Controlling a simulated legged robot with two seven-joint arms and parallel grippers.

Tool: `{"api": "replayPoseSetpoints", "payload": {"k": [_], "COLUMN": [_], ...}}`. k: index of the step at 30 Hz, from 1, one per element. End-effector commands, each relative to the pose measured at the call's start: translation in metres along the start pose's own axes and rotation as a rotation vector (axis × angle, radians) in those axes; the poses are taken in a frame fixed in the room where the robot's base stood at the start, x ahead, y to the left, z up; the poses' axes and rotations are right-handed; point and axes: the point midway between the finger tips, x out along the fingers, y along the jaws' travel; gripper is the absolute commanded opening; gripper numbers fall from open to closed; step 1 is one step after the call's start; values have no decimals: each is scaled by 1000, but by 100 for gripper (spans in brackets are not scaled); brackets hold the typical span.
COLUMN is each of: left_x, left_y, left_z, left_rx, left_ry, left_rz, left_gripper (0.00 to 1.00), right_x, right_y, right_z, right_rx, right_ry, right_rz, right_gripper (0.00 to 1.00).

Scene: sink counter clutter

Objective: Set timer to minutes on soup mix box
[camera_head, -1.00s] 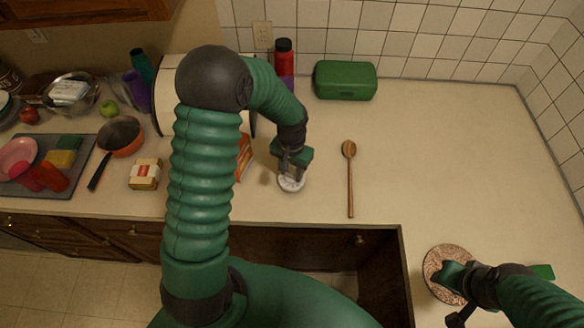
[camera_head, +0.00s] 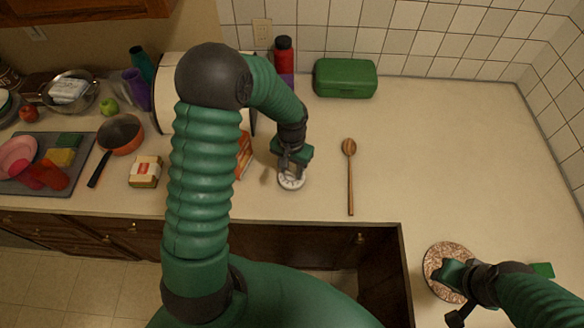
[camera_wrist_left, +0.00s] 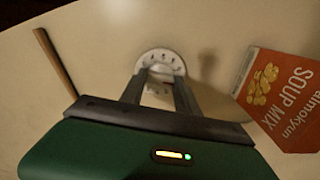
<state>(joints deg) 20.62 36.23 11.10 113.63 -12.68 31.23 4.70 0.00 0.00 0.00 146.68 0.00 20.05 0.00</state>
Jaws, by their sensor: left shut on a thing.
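The timer (camera_head: 291,183) is a round white dial lying on the counter, with dark marks around its face. It also shows in the left wrist view (camera_wrist_left: 161,57). My left gripper (camera_head: 290,172) is over it, pointing down, and is shut on its middle part; in the left wrist view its fingers (camera_wrist_left: 160,88) reach onto the dial. In the head view the box (camera_head: 244,156) is partly hidden behind my left arm. My right gripper (camera_head: 455,290) is over a round speckled board.
A wooden spoon (camera_head: 350,175) lies right of the timer. A green case (camera_head: 345,79) and a red bottle (camera_head: 284,58) stand at the wall. A pan (camera_head: 120,134) and a small packaged box (camera_head: 145,172) are left.

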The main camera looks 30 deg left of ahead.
Motion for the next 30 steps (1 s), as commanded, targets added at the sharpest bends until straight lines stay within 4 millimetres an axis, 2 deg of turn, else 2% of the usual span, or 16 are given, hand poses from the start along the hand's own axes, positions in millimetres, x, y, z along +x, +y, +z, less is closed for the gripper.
{"api": "replayPoseSetpoints", "payload": {"k": [6, 7, 12, 20, 23, 26, 30], "left_x": [0, 0, 0, 0, -7, -25, -64], "left_y": [0, 0, 0, 0, 0, 0, -1], "left_z": [0, 0, 0, 0, -1, -2, -2], "left_rx": [0, 0, 0, 0, -1, -1, -1], "left_ry": [0, 0, 0, 0, 3, 7, 8], "left_rz": [0, 0, 0, 0, -1, -1, -2], "left_gripper": [0, 40, 60, 60, 60, 60, 60], "right_x": [0, 0, 0, 0, 1, 2, 5], "right_y": [0, 0, 0, 0, 0, 0, 0], "right_z": [0, 0, 0, 0, 0, 0, 1], "right_rx": [0, 0, 0, 0, 0, 0, 0], "right_ry": [0, 0, 0, 0, 0, 0, 0], "right_rz": [0, 0, 0, 0, 0, 0, 0], "right_gripper": [36, 36, 36, 36, 36, 36, 36]}}
